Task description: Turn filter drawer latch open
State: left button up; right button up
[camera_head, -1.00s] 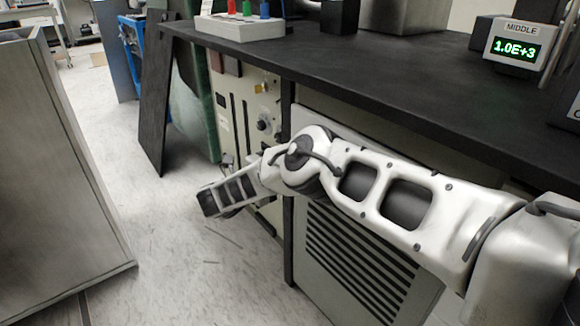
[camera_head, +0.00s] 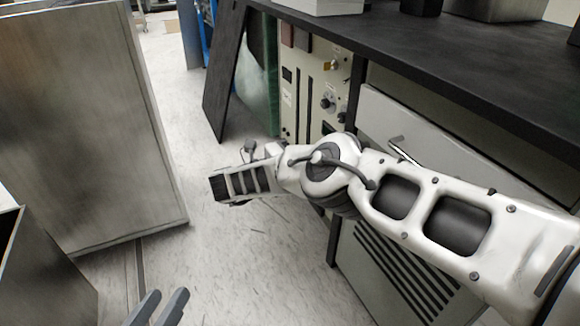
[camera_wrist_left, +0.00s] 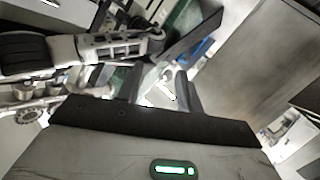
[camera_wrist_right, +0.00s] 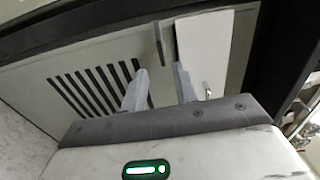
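The ventilated cabinet front (camera_head: 390,270) is under the black bench, partly behind my right arm. A pale panel (camera_wrist_right: 205,50) above its slats shows in the right wrist view. A narrow dark upright piece (camera_wrist_right: 158,45) stands beside the panel, and a small shiny piece (camera_wrist_right: 208,90) lies low on it; I cannot tell which is the latch. My right gripper (camera_wrist_right: 160,83) is open and empty, facing the cabinet front; it is hidden in the head view. My left gripper (camera_head: 160,308) is open and empty at the bottom left; it also shows in the left wrist view (camera_wrist_left: 160,82).
The black bench top (camera_head: 430,60) overhangs the cabinet. A large grey box (camera_head: 90,130) stands at the left, with a dark board (camera_head: 225,80) leaning beyond. A beige instrument panel (camera_head: 325,85) is beside the cabinet. Clear floor lies between box and bench.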

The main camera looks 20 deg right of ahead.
pick_arm(q)
jog(key=shift+w+d+r+n+h+b, duration=0.1)
jog(key=shift+d+r+n+h+b, duration=0.15)
jog(key=shift+r+h+b, duration=0.35)
pick_arm(e)
jog(key=a, duration=0.6)
jog(key=shift+s, duration=0.25)
pick_arm(q)
jog(key=shift+f, duration=0.2)
pick_arm(e)
jog(key=shift+a, duration=0.1)
